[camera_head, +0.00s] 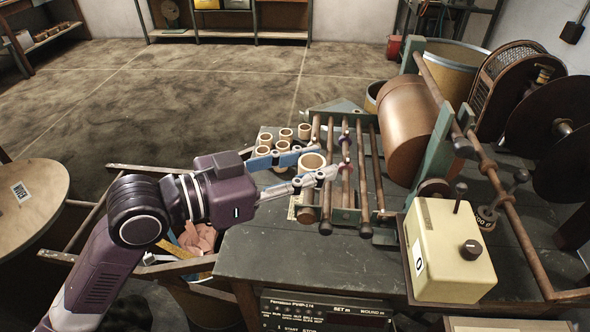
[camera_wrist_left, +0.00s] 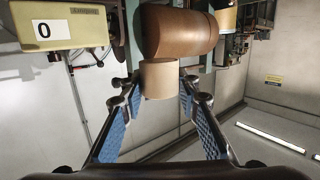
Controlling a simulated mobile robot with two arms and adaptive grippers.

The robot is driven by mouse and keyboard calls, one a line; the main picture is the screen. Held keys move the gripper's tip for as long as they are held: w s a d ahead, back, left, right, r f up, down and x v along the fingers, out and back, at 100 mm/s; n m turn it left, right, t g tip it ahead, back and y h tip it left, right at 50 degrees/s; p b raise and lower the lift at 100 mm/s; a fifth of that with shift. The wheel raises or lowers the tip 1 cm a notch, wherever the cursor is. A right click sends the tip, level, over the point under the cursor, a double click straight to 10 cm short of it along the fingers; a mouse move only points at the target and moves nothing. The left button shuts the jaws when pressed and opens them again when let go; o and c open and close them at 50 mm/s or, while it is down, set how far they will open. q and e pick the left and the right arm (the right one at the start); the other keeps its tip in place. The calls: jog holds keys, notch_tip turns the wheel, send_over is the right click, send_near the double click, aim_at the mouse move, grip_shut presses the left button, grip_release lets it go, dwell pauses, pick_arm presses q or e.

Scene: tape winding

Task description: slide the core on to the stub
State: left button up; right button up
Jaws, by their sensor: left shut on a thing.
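A pale cardboard core (camera_head: 311,162) is between the two fingers of my left gripper (camera_head: 325,161), above the left side of the winding machine. In the left wrist view the core (camera_wrist_left: 158,79) sits at the fingertips of the left gripper (camera_wrist_left: 158,88), which is shut on it. Beyond it is a large copper-brown roll (camera_wrist_left: 180,32); that roll (camera_head: 408,125) also shows at the machine in the head view. Thin rollers (camera_head: 378,165) lie left of the roll. I cannot tell which part is the stub, or whether the core touches it. My right gripper is out of view.
Several loose cores (camera_head: 265,139) stand on the bench's left end behind the gripper. A cream control box (camera_head: 440,255) with knobs stands at the right. The dark bench top (camera_head: 300,250) is bare in front. A round wooden table (camera_head: 30,205) is at the far left.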

pick_arm(q)
jog(key=shift+w+d+t, duration=0.3)
jog(key=shift+d, duration=0.05)
jog(key=shift+f, duration=0.1)
jog(key=s+a+f+m+g+y, duration=0.1)
jog(key=f+m+g, duration=0.3)
jog(key=m+g, duration=0.4)
jog(key=s+a+f+m+g+y, duration=0.1)
jog(key=f+m+g, duration=0.4)
jog(key=g, duration=0.8)
jog(key=s+a+m, duration=0.1)
jog(key=a+m, duration=0.1)
jog(key=m, duration=0.1)
jog(key=shift+a+f+m+g+y, duration=0.2)
jog(key=shift+a+m+g+y, duration=0.05)
jog(key=shift+m+g+y, duration=0.05)
jog(key=shift+a+f, duration=0.15)
jog(key=shift+a, duration=0.05)
jog(key=shift+f, duration=0.1)
